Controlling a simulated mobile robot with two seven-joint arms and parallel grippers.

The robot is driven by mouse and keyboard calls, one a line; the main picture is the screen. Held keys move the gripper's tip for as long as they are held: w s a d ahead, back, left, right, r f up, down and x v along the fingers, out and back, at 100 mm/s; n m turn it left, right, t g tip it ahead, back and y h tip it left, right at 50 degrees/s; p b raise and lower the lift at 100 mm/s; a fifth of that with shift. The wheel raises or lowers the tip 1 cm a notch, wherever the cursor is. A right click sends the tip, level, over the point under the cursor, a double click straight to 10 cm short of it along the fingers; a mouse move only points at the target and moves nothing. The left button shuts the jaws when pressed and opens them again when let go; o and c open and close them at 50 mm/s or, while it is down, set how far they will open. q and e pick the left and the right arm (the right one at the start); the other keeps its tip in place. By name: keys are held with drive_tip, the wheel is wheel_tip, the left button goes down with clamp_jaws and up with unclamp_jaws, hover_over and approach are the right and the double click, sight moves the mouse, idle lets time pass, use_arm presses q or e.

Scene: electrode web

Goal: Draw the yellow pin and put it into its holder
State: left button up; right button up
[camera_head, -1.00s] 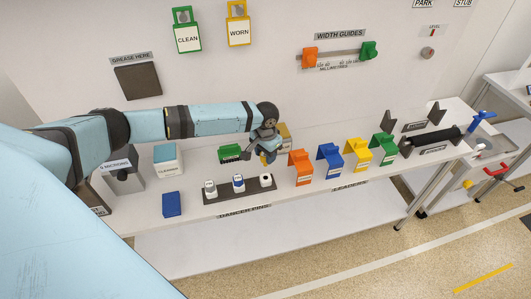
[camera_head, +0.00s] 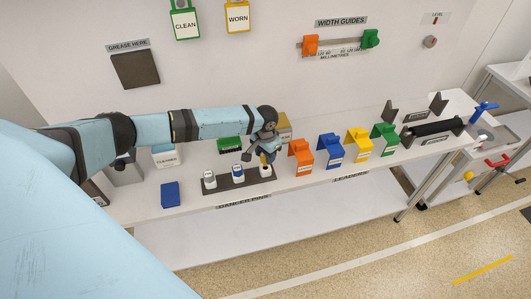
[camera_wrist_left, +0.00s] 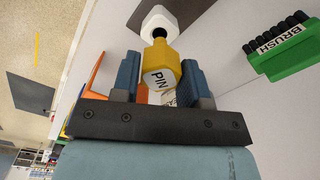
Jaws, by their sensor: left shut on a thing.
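The yellow pin (camera_wrist_left: 160,63), marked PIN, is held between the blue fingers of my left gripper (camera_wrist_left: 158,80). In the head view my left gripper (camera_head: 267,154) is over the right end of the dark pin rack (camera_head: 222,187). A white holder (camera_head: 266,171) with a dark hole stands there. In the left wrist view the pin's narrow end lines up with the hole of that white holder (camera_wrist_left: 158,20). It is at or just above the hole; I cannot tell if it has entered. My right gripper is not in view.
Orange (camera_head: 302,158), blue, yellow and green blocks stand to the right. A blue block (camera_head: 170,194) is at the left front.

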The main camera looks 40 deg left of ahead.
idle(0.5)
use_arm(q)
drive_tip(key=shift+p, duration=0.45)
idle(0.5)
drive_tip(key=shift+p, duration=0.35)
drive_tip(key=shift+p, duration=0.35)
idle(0.4)
drive_tip(key=shift+f+b, duration=0.95)
drive_tip(key=shift+f, duration=1.15)
drive_tip(key=o, duration=1.1)
